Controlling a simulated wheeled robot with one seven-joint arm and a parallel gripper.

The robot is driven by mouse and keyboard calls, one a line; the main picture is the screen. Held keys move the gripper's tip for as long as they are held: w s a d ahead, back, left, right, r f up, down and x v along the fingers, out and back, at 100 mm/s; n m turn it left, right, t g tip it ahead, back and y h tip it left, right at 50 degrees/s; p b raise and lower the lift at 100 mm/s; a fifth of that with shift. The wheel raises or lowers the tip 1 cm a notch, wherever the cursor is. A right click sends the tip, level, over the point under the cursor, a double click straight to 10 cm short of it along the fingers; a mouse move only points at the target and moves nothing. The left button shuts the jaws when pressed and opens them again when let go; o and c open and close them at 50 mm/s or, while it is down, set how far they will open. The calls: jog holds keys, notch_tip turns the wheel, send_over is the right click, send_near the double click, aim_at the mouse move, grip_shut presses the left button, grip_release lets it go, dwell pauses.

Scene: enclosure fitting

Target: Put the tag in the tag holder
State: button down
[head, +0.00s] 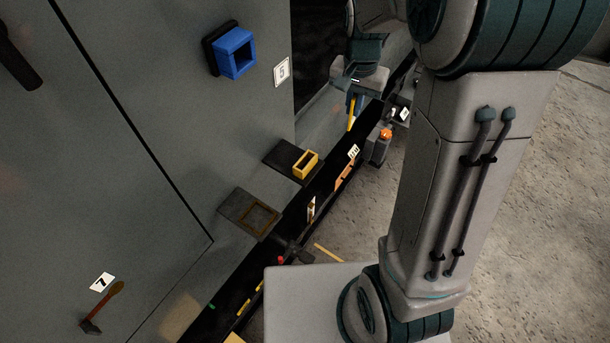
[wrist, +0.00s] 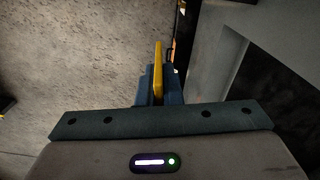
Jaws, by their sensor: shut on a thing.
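My gripper (head: 356,97) is at the upper middle of the head view, pointing down beside the grey cabinet. It is shut on a thin yellow tag (head: 351,115), which juts out beyond the fingertips. In the wrist view the yellow tag (wrist: 158,68) stands edge-on between the blue fingers of my gripper (wrist: 158,92). A small yellow open frame (head: 306,164) on a dark plate, a brown square frame (head: 262,214) and a blue box-shaped frame (head: 235,52) are on the cabinet; I cannot tell for certain which is the tag holder. The tag is apart from all three.
A dark ledge or trough (head: 318,186) runs along the cabinet's foot with several small items. A grey item with an orange top (head: 382,143) stands near my gripper. A hammer (head: 103,305) is at lower left. My arm covers much of the right side.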

aim_at(353, 105)
jog(key=shift+s+a+r+m+b, duration=0.25)
jog(key=shift+s+r+m+b, duration=0.15)
jog(key=shift+s+r+m, duration=0.15)
jog(key=shift+s+a+r+m+b, duration=0.2)
jog(key=shift+s+r+m+b, duration=0.2)
jog(key=shift+s+r, duration=0.2)
jog(key=shift+s+a+f, duration=0.6)
jog(key=shift+a+f, duration=1.1)
jog(key=shift+f, duration=0.05)
jog(key=shift+s+a+f, duration=0.55)
jog(key=shift+a+f, duration=1.2)
jog(key=shift+f, duration=0.05)
jog(key=shift+s+a+f, duration=0.6)
jog(key=shift+a+f, duration=1.1)
jog(key=shift+f, duration=0.05)
jog(key=shift+f, duration=0.15)
jog(key=c, duration=1.6)
grip_release()
